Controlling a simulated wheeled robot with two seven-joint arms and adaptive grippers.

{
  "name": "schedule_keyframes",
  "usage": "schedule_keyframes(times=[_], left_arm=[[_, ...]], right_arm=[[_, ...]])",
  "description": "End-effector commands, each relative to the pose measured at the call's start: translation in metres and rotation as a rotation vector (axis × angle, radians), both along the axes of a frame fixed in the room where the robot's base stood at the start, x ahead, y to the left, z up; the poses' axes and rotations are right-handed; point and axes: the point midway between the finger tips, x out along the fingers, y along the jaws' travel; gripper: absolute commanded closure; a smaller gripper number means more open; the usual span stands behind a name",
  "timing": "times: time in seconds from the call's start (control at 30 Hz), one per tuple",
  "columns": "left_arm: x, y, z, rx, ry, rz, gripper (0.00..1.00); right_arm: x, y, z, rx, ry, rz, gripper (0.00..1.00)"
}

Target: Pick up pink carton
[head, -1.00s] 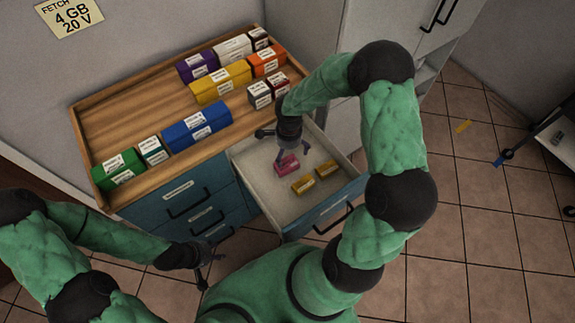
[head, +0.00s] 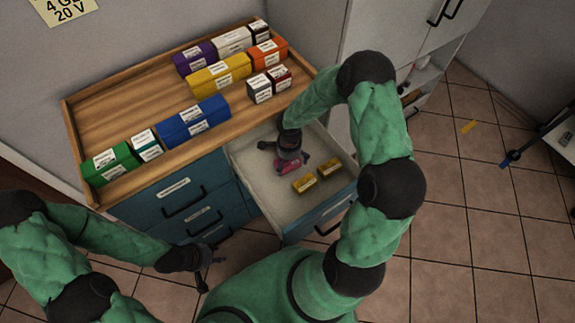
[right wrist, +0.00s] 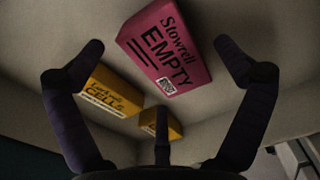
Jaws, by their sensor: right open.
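The pink carton (right wrist: 165,47) lies in the open drawer, with "Stowrell EMPTY" printed on it in the right wrist view. In the head view the pink carton (head: 286,167) is mostly hidden beneath my right gripper (head: 292,164). My right gripper is open and empty, and in the right wrist view its fingers (right wrist: 165,65) spread on either side of the carton, apart from it. My left gripper (head: 207,271) hangs in front of the drawer unit, far from the carton; its jaw state is unclear.
Two yellow cartons (head: 303,184) (head: 330,169) lie in the drawer (head: 262,187) near the pink one. Wooden tray top (head: 115,110) holds several coloured cartons. A grey cabinet (head: 385,40) stands behind my right arm. The drawer's left part is clear.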

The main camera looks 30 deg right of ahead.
Motion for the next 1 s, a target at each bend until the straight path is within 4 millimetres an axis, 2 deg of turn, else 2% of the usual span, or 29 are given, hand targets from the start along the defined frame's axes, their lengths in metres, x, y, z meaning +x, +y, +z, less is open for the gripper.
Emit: schedule_keyframes(times=[0.03, 0.13, 0.4, 0.43, 0.5, 0.6, 1.0], left_arm=[[0.0, 0.0, -0.005, 0.0, 0.0, 0.0, 0.6], [0.0, 0.0, -0.0074, 0.0, 0.0, 0.0, 0.6], [-0.0001, 0.0, -0.0071, 0.0, 0.0, 0.0, 0.6], [0.0, 0.0, -0.0071, 0.0, 0.0, 0.0, 0.6], [0.0, 0.0, -0.0071, 0.0, 0.0, 0.0, 0.6], [-0.0001, 0.0, -0.0071, 0.0, 0.0, 0.0, 0.6], [0.0, 0.0, -0.0069, 0.0, 0.0, 0.0, 0.6]], right_arm=[[-0.0008, 0.0003, -0.0098, 0.001, 0.002, 0.0, 0.0], [-0.0003, 0.0004, -0.0172, 0.001, 0.0, 0.001, 0.0], [-0.0002, 0.0004, -0.0188, 0.001, -0.001, 0.0, 0.0], [-0.0002, 0.0004, -0.0188, 0.001, -0.001, 0.0, 0.03], [-0.0003, 0.0004, -0.0188, 0.001, -0.001, 0.0, 0.2], [-0.0004, 0.0005, -0.0188, 0.001, -0.001, 0.0, 0.39], [-0.0009, 0.0006, -0.0185, 0.001, 0.001, 0.001, 0.4]])
